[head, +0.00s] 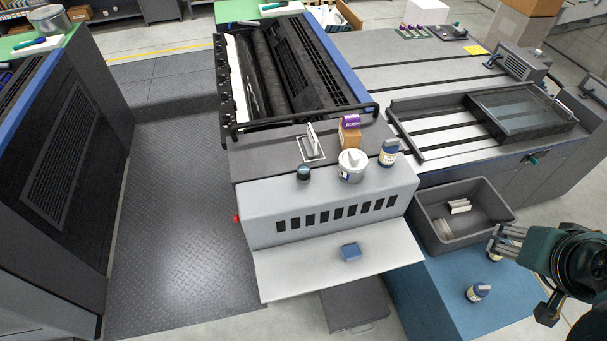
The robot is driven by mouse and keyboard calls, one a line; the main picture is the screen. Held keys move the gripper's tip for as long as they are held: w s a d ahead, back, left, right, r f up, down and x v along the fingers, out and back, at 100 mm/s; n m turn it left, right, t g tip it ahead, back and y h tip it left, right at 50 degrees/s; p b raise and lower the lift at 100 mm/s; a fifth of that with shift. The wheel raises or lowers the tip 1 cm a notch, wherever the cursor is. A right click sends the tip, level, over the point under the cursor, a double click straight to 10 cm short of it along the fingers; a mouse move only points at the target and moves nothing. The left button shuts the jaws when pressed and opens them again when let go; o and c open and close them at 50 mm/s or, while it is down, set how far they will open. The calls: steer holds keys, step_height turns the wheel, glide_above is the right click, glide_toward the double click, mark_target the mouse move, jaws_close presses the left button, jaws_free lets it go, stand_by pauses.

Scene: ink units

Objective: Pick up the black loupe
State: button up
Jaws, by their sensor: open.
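A small, dark, round-topped object (303,173), which looks like the black loupe, stands on the grey top of the press unit, near its front left edge. It is just left of a white-lidded tin (352,168). My gripper (498,243) is at the right, beside the right side of the grey bin and far from the loupe. It is open, and I see nothing between its fingers. My dark arm covers the lower right corner.
A brown box with a purple top (350,136) and a blue-labelled bottle (389,153) stand near the tin. A blue block (350,252) lies on the lower shelf (300,277). The grey bin (430,222) holds pale boxes. Another bottle (478,293) stands on a blue surface.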

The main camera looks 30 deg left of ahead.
steer(key=w+a+r+n+g+y, duration=0.15)
steer(key=w+a+n, duration=0.5)
steer(key=a, duration=0.65)
steer(key=n+g, duration=0.5)
steer(key=n, duration=0.3)
glide_toward(303, 169)
steer(key=shift+w+d+f+p, duration=0.15)
steer(key=shift+f+p, duration=0.1)
steer(key=shift+f, duration=0.2)
steer(key=shift+w+d+f+p, duration=0.1)
steer(key=shift+d+f+p, duration=0.1)
steer(key=shift+f, duration=0.25)
steer(key=shift+s+a+f+n, duration=0.2)
steer(key=shift+a+f+n, duration=0.1)
steer(key=shift+a, duration=0.2)
steer(key=shift+f, duration=0.1)
steer(key=shift+a+f, duration=0.15)
steer(key=shift+f, duration=1.05)
steer(key=shift+f, duration=0.1)
